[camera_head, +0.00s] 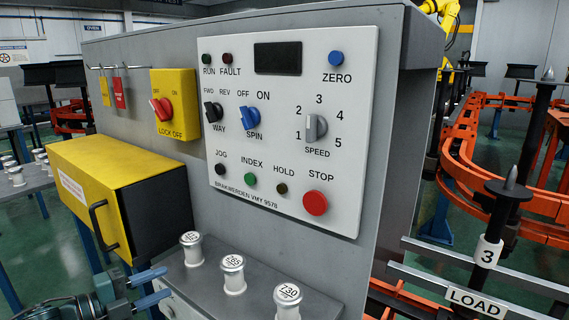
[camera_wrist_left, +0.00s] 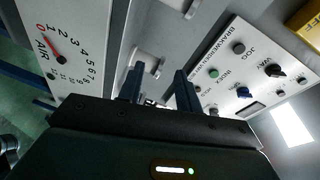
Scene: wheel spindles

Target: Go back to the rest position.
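My left gripper (camera_head: 167,282) is at the lower left of the head view, in front of the grey ledge and below the yellow box. Its two blue fingers are apart with nothing between them. In the left wrist view the fingers (camera_wrist_left: 160,78) also stand apart and empty, with the panel beyond them to the right. My right gripper is in neither view.
A grey cabinet carries a white control panel (camera_head: 287,120) and a yellow lock-off switch (camera_head: 175,104). A yellow box (camera_head: 120,185) with a black handle juts out at left. Several white numbered spools, one being (camera_head: 233,274), stand on the ledge. An air gauge (camera_wrist_left: 60,50) shows in the wrist view.

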